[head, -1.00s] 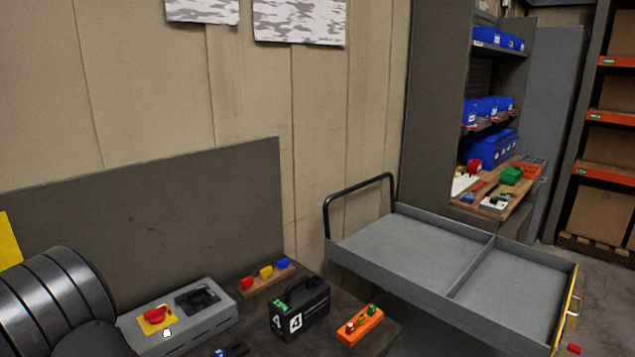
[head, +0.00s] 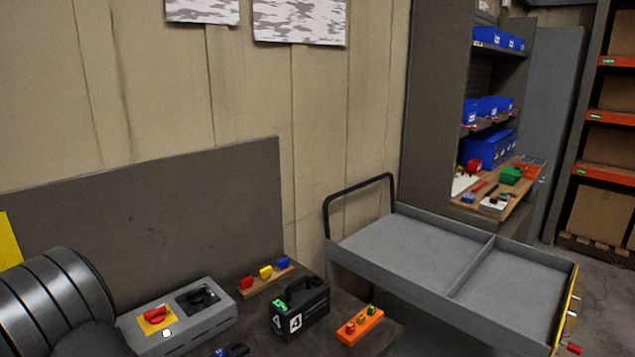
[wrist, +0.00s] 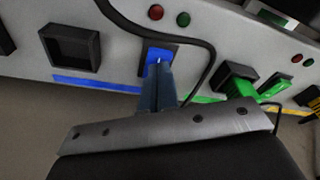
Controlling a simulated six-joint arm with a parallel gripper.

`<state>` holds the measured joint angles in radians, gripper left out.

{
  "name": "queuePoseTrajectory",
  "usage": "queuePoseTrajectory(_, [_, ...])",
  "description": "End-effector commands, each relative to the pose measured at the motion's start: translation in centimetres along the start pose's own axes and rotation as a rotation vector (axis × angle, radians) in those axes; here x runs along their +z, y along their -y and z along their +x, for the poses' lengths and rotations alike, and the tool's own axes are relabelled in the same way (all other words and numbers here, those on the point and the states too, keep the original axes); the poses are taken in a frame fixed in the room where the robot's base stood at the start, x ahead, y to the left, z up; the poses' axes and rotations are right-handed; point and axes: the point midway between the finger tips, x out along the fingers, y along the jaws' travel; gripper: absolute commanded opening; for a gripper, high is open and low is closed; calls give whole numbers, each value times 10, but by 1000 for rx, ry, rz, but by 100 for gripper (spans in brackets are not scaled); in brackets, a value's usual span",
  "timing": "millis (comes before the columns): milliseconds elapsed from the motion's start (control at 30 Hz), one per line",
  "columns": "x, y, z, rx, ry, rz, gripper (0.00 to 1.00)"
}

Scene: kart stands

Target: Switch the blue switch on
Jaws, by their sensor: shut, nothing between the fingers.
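The blue switch (wrist: 158,54) shows in the wrist view, in a dark frame on a pale grey panel. A blue stripe (wrist: 95,84) runs along the panel below it. My gripper (wrist: 158,70) is shut and empty, and its fingertips are right in front of the blue switch. They hide its lower part, so I cannot tell whether they touch it or which way it is set. A red light (wrist: 155,12) and a green light (wrist: 183,19) sit above it. My gripper is not visible in the head view.
A black cable (wrist: 205,50) loops close around the switch's upper and right sides. A dark square socket (wrist: 73,47) is at the left and a green switch (wrist: 238,80) at the right. The head view shows a grey box with a red knob (head: 155,314) and a cart (head: 410,247).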

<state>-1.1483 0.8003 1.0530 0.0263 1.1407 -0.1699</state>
Motion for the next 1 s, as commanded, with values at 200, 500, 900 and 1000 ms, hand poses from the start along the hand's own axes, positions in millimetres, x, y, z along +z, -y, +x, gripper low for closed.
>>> queuePoseTrajectory(200, [0, 0, 4, 0, 0, 0, 0])
queuePoseTrajectory(500, [1, 0, 8, 0, 0, 0, 0])
queuePoseTrajectory(900, [2, 0, 11, 0, 0, 0, 0])
queuePoseTrajectory(1000, [0, 0, 6, 0, -2, 0, 0])
